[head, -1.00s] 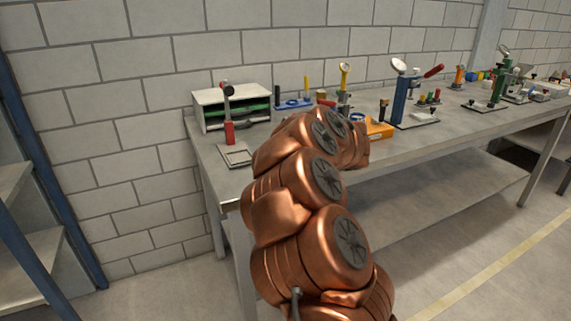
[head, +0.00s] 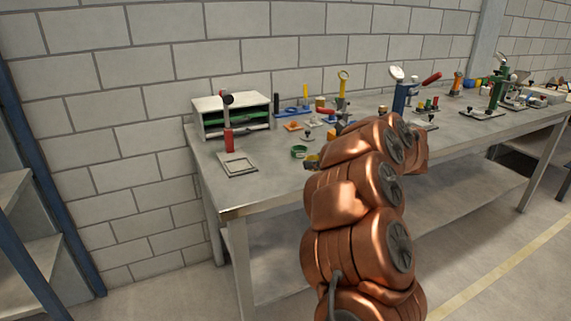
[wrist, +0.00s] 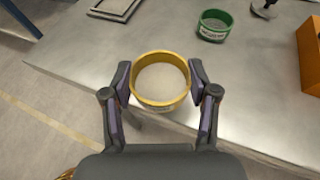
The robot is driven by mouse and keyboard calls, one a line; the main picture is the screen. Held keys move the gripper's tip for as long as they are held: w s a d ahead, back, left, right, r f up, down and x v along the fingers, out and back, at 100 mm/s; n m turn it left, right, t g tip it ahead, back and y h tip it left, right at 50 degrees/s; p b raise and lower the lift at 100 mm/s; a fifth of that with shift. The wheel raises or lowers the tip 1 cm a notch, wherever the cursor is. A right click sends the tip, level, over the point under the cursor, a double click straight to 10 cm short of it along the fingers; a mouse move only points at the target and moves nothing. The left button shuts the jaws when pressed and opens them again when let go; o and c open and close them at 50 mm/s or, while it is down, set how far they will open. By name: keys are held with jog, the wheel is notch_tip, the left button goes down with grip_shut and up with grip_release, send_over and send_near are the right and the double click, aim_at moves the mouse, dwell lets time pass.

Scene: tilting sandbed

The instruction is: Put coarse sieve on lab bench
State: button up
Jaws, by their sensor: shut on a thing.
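A round yellow sieve (wrist: 162,82) with a grey mesh is between the two fingers of my gripper (wrist: 164,84) in the wrist view. The fingers are shut on its rim from both sides. The label on its front is too small to read. The sieve is over the near edge of the lab bench (wrist: 95,55); I cannot tell whether it touches the top. A similar green sieve (wrist: 213,25) sits farther in on the bench.
An orange box (wrist: 310,45) stands at right in the wrist view. Bare bench top lies between the frame and the green sieve.

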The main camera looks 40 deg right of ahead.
jog(key=p, duration=0.2)
send_over(286, 171)
jog(key=shift+f, duration=2.3)
jog(key=shift+f, duration=0.1)
jog(key=o, duration=1.2)
jog(key=shift+c, duration=0.2)
jog(key=shift+r+p, duration=0.3)
jog(key=shift+p, duration=0.1)
jog(key=b+v, duration=0.1)
jog(key=v, duration=0.4)
jog(key=b+v, duration=0.1)
jog(key=v, duration=0.4)
jog(key=shift+s+d+f, duration=0.1)
jog(key=shift+s+f, duration=0.05)
jog(key=shift+s, duration=0.15)
jog(key=shift+b+v, duration=0.3)
jog(key=shift+v, duration=0.5)
